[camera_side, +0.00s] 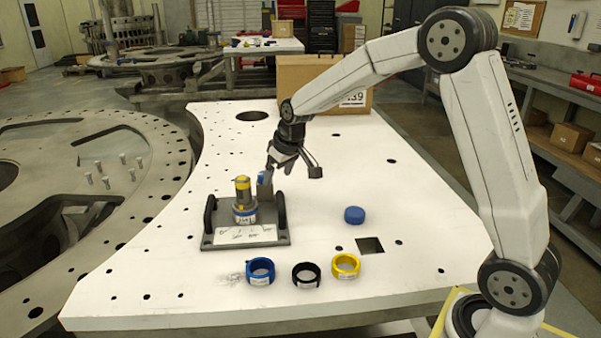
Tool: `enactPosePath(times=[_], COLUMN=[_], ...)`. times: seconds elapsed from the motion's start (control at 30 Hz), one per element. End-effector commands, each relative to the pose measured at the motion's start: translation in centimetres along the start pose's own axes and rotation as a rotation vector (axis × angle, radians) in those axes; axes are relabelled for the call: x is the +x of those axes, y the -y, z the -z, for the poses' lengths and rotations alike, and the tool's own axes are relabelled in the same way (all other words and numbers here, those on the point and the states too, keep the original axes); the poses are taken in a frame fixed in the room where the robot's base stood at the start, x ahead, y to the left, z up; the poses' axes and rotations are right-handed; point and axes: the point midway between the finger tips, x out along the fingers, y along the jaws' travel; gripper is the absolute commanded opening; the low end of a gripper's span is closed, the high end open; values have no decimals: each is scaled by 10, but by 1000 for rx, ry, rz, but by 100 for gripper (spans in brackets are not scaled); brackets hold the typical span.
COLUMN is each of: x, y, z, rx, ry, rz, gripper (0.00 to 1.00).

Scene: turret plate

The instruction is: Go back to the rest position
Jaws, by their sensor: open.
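My gripper (292,174) hangs above the white plate, just right of and behind the grey fixture with two dark handles (212,242). Its two fingers are spread apart and I see nothing held between them. The left finger is close to a small grey-and-blue piece (264,186) at the fixture's back edge; I cannot tell whether they touch. A yellow and grey cylinder (243,192) stands upright on the fixture, with a blue and white ring (244,213) around its base. My arm reaches in from the right.
Blue (260,281), black (306,283) and yellow (346,274) rings lie along the front of the white plate (410,240). A blue round cap (354,215) sits right of the fixture. A cardboard box (300,72) stands at the back. The plate's right side is mostly clear.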

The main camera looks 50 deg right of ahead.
Motion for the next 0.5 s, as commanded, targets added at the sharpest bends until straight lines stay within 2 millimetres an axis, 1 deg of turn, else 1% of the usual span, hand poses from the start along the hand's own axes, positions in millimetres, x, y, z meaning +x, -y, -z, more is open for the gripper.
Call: enactPosePath(times=[0.03,0.2,0.37,0.5], x=[-1,-3,-5,-7], y=[7,27,43,55], z=[-13,-56,-99,-139], rx=[-2,-4,-6,-9], ry=[8,31,52,70], rz=[1,1,1,1], gripper=[90,90,90,90])
